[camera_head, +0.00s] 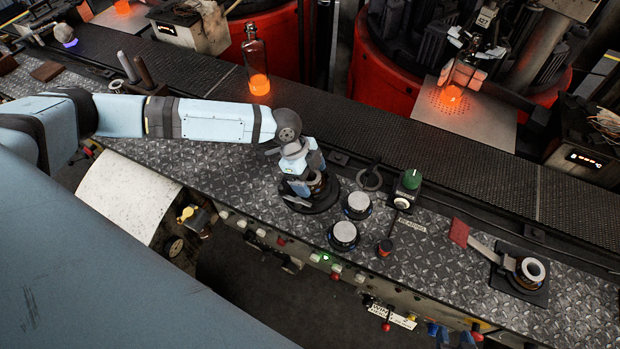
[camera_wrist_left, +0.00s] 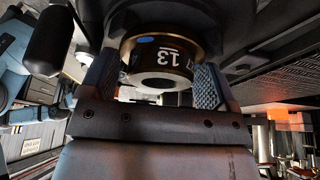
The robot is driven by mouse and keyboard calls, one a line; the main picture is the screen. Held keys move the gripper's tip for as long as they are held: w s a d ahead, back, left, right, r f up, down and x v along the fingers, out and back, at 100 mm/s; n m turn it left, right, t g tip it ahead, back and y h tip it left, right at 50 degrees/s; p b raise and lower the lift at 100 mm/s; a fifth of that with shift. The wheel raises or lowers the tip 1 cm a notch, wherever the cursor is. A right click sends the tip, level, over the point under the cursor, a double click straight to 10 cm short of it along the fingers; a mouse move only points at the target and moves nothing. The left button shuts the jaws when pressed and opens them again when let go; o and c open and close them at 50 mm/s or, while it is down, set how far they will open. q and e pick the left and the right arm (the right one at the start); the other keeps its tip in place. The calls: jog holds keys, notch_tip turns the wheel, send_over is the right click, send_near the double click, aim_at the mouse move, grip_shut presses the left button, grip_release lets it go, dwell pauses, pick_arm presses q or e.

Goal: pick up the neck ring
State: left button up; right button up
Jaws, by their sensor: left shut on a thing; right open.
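In the head view my left gripper (camera_head: 304,186) is low over a round black base (camera_head: 320,205) on the bench. The ring is mostly hidden by the gripper there, and I cannot tell whether it touches the base. My right gripper is not in view.
Two silver-topped cylinders (camera_head: 344,234) and a green-knobbed box (camera_head: 407,188) stand close by on the tread-plate bench (camera_head: 450,260). Another ring (camera_head: 530,269) sits on a black holder at the right. A glowing bottle (camera_head: 256,66) stands on the conveyor (camera_head: 350,135) behind.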

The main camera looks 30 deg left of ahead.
aim_at(310, 180)
pick_arm(q)
jog(key=shift+r, duration=0.1)
notch_tip(310, 180, up, 20)
jog(key=b, duration=0.2)
dwell(0.3)
